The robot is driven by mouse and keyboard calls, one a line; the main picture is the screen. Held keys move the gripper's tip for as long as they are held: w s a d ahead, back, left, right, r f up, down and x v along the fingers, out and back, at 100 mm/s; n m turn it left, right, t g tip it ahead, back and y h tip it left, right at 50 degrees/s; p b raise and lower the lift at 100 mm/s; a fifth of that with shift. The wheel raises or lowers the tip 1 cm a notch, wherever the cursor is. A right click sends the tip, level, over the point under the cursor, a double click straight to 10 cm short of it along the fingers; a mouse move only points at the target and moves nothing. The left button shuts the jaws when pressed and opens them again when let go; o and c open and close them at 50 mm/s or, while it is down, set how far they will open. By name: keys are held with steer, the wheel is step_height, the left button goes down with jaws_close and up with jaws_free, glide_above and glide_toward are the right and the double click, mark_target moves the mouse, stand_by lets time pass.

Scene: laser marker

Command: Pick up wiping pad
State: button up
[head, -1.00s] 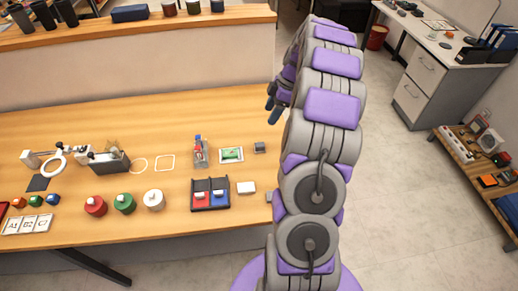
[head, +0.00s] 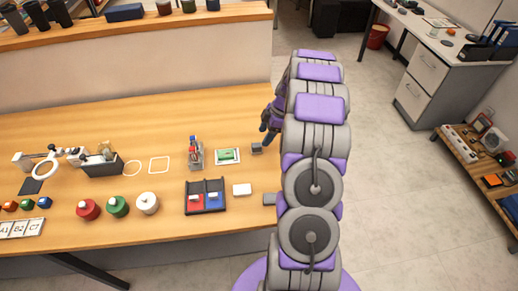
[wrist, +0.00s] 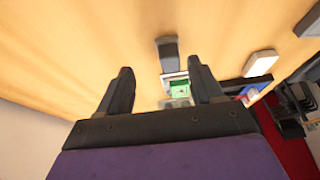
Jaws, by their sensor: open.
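A small dark grey block (head: 257,148), which looks like the wiping pad, lies flat near the right end of the wooden table. In the wrist view the dark block (wrist: 168,48) lies ahead of and between my fingertips, not held. My gripper (head: 268,130) is just above and beside the block in the head view, partly hidden by my arm. The wrist view shows my gripper (wrist: 160,70) open and empty, with two dark fingers spread apart.
A green circuit board (head: 228,156) lies just left of the block. A white block (head: 242,190) and a black tray (head: 206,209) with red and blue pieces are nearer. Another grey block (head: 269,198) sits by the table's right edge.

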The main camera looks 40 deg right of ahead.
mark_target(259, 145)
steer(key=shift+a+f, duration=0.15)
steer(key=shift+a, duration=0.2)
steer(key=a+f, duration=0.1)
steer(key=a+f+b, duration=0.1)
steer(key=a+f, duration=0.1)
steer(key=shift+w+f, duration=0.15)
steer(key=shift+f, duration=0.15)
steer(key=shift+w+f+b, duration=0.1)
steer(key=shift+f+b, duration=0.2)
steer(key=shift+f, duration=0.05)
steer(key=shift+d+f, duration=0.25)
steer(key=shift+d, duration=0.45)
steer(key=shift+a+r, duration=0.15)
steer(key=shift+a, duration=0.45)
steer(key=c, duration=0.8)
steer(key=shift+d, duration=0.25)
steer(key=c, duration=0.3)
